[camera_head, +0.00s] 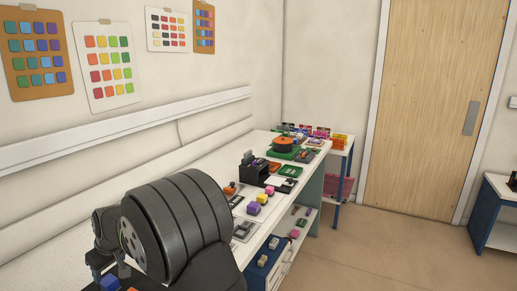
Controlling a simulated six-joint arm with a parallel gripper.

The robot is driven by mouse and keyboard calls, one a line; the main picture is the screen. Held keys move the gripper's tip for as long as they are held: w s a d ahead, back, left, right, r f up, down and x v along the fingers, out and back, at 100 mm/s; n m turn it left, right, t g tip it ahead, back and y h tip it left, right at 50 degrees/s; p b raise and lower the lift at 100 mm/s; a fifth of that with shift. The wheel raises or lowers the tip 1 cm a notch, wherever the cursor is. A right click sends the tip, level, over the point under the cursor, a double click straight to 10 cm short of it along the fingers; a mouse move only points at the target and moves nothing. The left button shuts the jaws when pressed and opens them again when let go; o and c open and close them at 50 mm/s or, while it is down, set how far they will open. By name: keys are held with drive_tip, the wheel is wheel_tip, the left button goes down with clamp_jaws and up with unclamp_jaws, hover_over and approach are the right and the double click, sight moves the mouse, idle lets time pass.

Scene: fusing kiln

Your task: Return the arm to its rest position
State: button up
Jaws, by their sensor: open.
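My arm fills the lower left of the head view, its large dark ribbed link hiding part of the bench. My gripper (104,260) shows only partly at the left of that link, low over the near end of the white bench (165,182). It is open, and I see nothing held in it. A blue block (109,283) lies just below it at the bottom edge of the picture; whether they touch I cannot tell.
An orange round item (283,145) sits on a green base farther back. A wall borders the left; open floor (385,255) lies to the right.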

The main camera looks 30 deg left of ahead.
drive_tip(key=w+d+r, duration=0.6)
drive_tip(key=w+d, duration=0.2)
drive_tip(key=w+d+f+m, duration=0.2)
drive_tip(key=w+d, duration=0.3)
drive_tip(key=w, duration=0.1)
drive_tip(key=w+d+f+m+t, duration=0.1)
drive_tip(key=w+d+f+m, duration=0.1)
drive_tip(key=w+d, duration=0.3)
drive_tip(key=w+d+f+m+t+h, duration=0.1)
drive_tip(key=w+d+f+m, duration=0.1)
drive_tip(key=w+d, duration=0.3)
drive_tip(key=shift+w+d+f+m, duration=0.15)
drive_tip(key=shift+w+f, duration=0.2)
drive_tip(key=shift+w, duration=0.45)
drive_tip(key=shift+w+d+f+m, duration=0.15)
drive_tip(key=shift+w+f, duration=0.15)
drive_tip(key=shift+w, duration=0.5)
drive_tip(key=w+d+f+m+h, duration=0.1)
drive_tip(key=w+d+f+m, duration=0.2)
drive_tip(key=d, duration=0.7)
drive_tip(key=w+d+f+m+t, duration=0.1)
drive_tip(key=w+d+f+m, duration=0.1)
drive_tip(key=d, duration=0.8)
drive_tip(key=w+d+f+m+t+h, duration=0.1)
drive_tip(key=w+d+f+m, duration=0.2)
drive_tip(key=w+d, duration=0.3)
drive_tip(key=d, duration=0.5)
drive_tip(key=shift+f+m+h, duration=0.3)
drive_tip(key=shift+f, duration=0.1)
drive_tip(key=shift+a, duration=0.1)
